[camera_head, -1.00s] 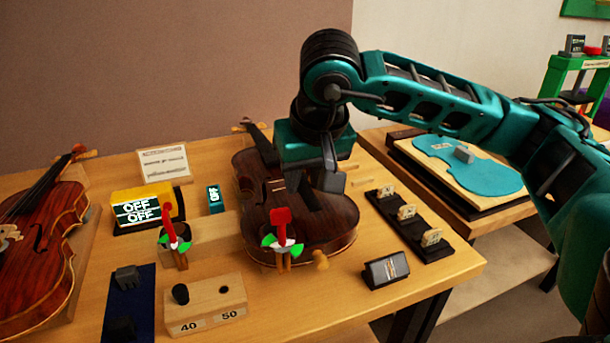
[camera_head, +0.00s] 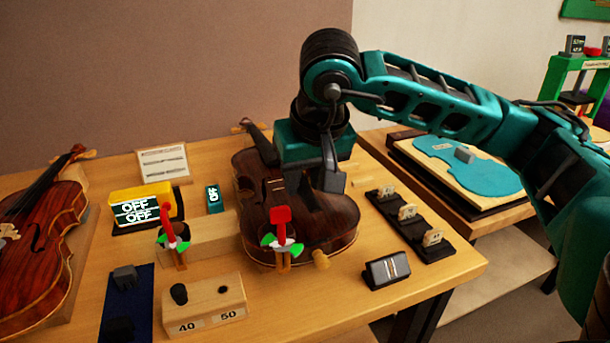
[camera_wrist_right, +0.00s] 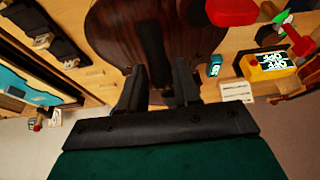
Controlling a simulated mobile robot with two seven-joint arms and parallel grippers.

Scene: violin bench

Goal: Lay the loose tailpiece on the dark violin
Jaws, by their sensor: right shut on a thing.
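The dark violin (camera_head: 330,222) lies on the bench in the middle of the head view, its neck pointing away and its lower end toward me. It also shows in the right wrist view (camera_wrist_right: 110,35). My right gripper (camera_head: 328,184) is over the violin's right side, pointing down. In the right wrist view its fingers (camera_wrist_right: 160,88) are shut on a narrow dark piece, which looks like the tailpiece (camera_wrist_right: 152,50). The tailpiece is over the violin's top; I cannot tell whether it touches. My left gripper is not in view.
A red clamp-like piece with green wings (camera_head: 281,225) stands at the violin's lower end. A bridge rack (camera_head: 408,222) and a small dark stand (camera_head: 387,269) are to the right. A block marked 40 and 50 (camera_head: 205,305) stands in front left. Another violin (camera_head: 40,245) lies far left.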

